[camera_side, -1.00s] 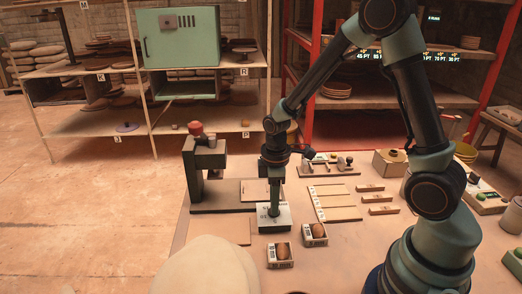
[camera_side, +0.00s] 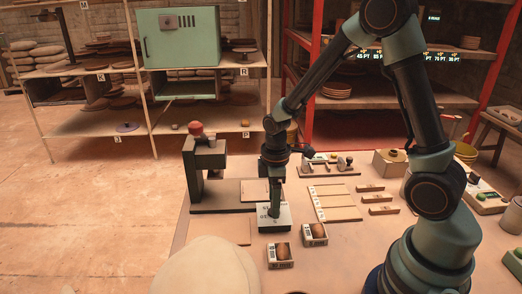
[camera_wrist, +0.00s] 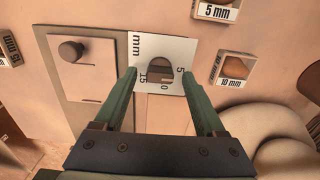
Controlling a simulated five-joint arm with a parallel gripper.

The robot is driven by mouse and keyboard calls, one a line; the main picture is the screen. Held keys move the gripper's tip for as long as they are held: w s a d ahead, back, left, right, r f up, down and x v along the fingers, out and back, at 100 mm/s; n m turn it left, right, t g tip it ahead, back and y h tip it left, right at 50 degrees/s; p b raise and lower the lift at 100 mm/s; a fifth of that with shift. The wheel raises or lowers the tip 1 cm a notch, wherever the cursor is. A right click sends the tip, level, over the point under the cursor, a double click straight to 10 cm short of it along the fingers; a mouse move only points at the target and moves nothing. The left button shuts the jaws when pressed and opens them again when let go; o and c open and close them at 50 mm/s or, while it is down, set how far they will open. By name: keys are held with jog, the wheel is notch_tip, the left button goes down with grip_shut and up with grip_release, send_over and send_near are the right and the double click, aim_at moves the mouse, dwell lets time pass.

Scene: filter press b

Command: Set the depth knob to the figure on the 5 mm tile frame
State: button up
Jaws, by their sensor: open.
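The depth knob (camera_wrist: 152,71) is a dark round knob on a white dial plate (camera_wrist: 150,46) marked mm, 5, 10 and 15. Which figure it points to I cannot tell. My gripper (camera_wrist: 159,73) is open, with one finger on each side of the knob; contact is unclear. In the side view my gripper (camera_side: 273,211) points down over the dial box (camera_side: 280,226), and its fingers hide the knob. The 5 mm tile frame (camera_wrist: 217,12) is at the top right of the wrist view. The 10 mm frame (camera_wrist: 232,70) lies below it.
A press with a red knob (camera_side: 196,128) stands left of my gripper, on a dark base (camera_side: 215,208). A 15 mm label (camera_wrist: 8,48) shows at the wrist view's left edge. Wooden strips (camera_side: 377,198) and a slatted board (camera_side: 333,200) lie to the right.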

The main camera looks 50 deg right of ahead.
notch_tip(320, 180, up, 12)
dwell(0.5)
jog(key=s+a+r+m+t, duration=0.2)
jog(key=s+r+m+t, duration=0.3)
jog(key=s+r+m, duration=0.2)
jog(key=shift+s+a+r+m+t, duration=0.3)
jog(key=shift+r+m, duration=0.3)
jog(key=shift+m, duration=0.5)
